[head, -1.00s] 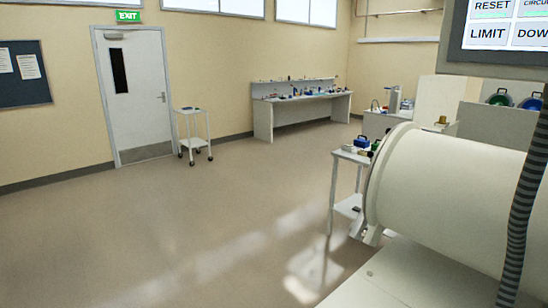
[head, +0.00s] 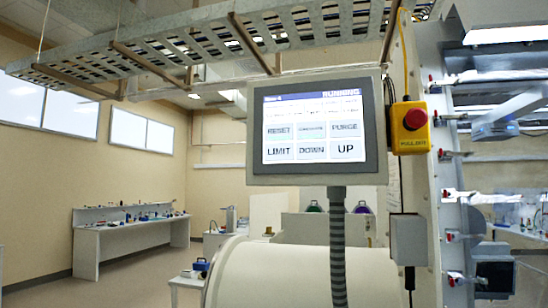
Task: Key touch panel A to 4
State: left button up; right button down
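A touch panel (head: 316,130) shows in the middle of the head view, in a grey frame on a ribbed grey post. Its lit screen has a dark blue header with the word RUNNING at the right; the panel's name at the header's left is too small to read surely. Below are lines of small text, then buttons RESET (head: 279,132), a blurred middle one, PURGE (head: 345,129), LIMIT (head: 279,150), DOWN (head: 311,149) and UP (head: 346,149). I cannot read a set value. Neither of my grippers is in view.
A yellow box with a red emergency button (head: 415,118) sits right of the panel. A large white cylinder (head: 290,273) lies below it. A cable tray (head: 215,45) runs overhead. A bench (head: 125,228) stands at the back left, with clear floor before it.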

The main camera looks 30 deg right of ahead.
aim_at(348, 149)
jog(key=z, duration=1.5)
